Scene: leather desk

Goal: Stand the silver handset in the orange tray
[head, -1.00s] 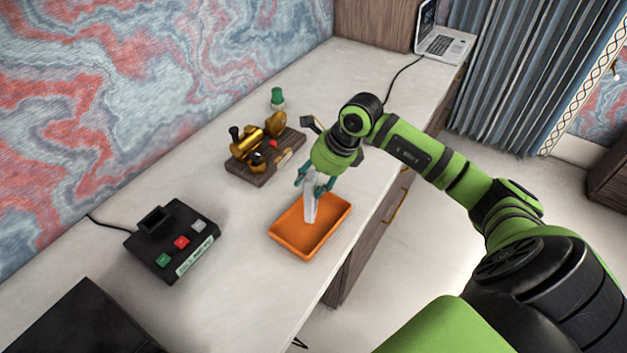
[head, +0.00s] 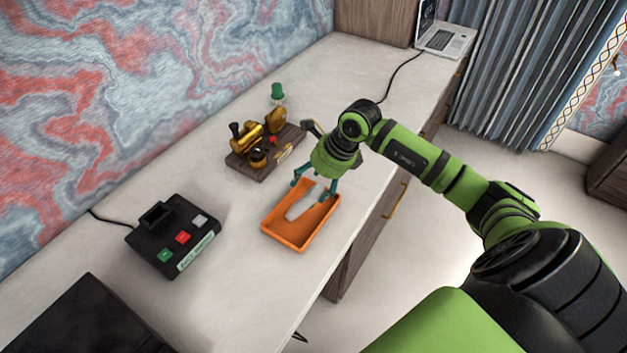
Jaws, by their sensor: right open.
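The silver handset (head: 304,203) lies in the orange tray (head: 287,238), slanting across its floor; it looks laid down or strongly tilted rather than upright. The tray sits on the pale desk near its right edge. My right gripper (head: 312,188) is open above the far end of the tray, its teal fingers apart on either side of the handset's far end. I cannot tell whether a finger touches the handset. My left gripper is out of view.
A black box with coloured buttons (head: 173,236) stands left of the tray. A brass model on a wooden base (head: 264,153) and a green-capped bottle (head: 278,95) are behind. A laptop (head: 444,38) is at the far end. Bare desk lies between box and tray.

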